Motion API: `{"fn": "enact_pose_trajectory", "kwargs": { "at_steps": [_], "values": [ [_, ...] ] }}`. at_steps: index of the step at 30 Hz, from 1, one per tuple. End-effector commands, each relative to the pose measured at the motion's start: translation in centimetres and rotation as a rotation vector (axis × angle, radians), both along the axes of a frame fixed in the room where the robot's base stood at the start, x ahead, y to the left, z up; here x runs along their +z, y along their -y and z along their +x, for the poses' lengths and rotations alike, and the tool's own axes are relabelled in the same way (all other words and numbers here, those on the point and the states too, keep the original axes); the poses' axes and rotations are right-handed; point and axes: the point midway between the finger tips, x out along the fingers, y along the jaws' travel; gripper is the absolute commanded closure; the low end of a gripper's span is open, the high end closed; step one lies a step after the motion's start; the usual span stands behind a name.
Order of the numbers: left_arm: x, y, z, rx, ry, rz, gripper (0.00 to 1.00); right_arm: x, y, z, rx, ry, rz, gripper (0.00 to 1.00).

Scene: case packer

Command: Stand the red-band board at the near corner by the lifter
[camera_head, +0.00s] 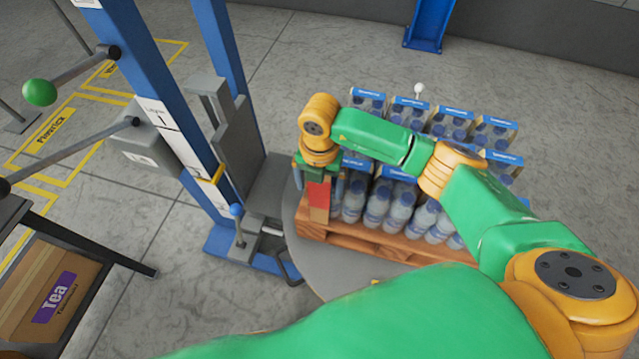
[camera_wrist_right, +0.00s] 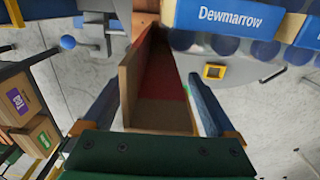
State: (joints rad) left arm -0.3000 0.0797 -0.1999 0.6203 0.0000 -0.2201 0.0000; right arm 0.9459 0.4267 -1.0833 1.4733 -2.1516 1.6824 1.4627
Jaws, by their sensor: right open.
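The red-band board (camera_head: 319,200) is an angled, cardboard-brown corner board with a red band, upright at the near left corner of the loaded pallet (camera_head: 390,243), on the side of the blue-posted lifter (camera_head: 180,140). My right gripper (camera_head: 319,186) is at the board. In the right wrist view, the board (camera_wrist_right: 160,113) lies between the two blue fingers of my right gripper (camera_wrist_right: 153,105), which is open, with a gap visible on the left. The board's foot is hard to make out, so I cannot tell its exact contact with the pallet. My left gripper is not in view.
Shrink packs of water bottles (camera_head: 385,205) with blue labels fill the pallet, close beside the gripper. The pallet stands on a round grey plate (camera_head: 320,268). A blue-knobbed lever (camera_head: 237,211) stands left of it. A Tea carton (camera_head: 50,290) is at lower left.

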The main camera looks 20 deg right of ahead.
Motion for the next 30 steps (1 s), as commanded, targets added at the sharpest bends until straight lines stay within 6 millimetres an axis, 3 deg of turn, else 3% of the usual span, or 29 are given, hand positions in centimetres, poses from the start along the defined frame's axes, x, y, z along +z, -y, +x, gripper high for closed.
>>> {"fn": "enact_pose_trajectory", "kwargs": {
  "at_steps": [15, 20, 30],
  "values": [
    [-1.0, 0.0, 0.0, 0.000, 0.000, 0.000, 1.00, 10.7, 0.0, 0.1, -0.001, 0.004, -0.001, 0.08],
    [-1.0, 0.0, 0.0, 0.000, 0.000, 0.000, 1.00, 11.9, 0.0, 0.0, 0.000, 0.002, -0.001, 0.08],
    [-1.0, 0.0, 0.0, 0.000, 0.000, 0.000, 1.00, 11.9, 0.0, 0.0, 0.000, 0.000, -0.001, 0.08]
  ]
}}
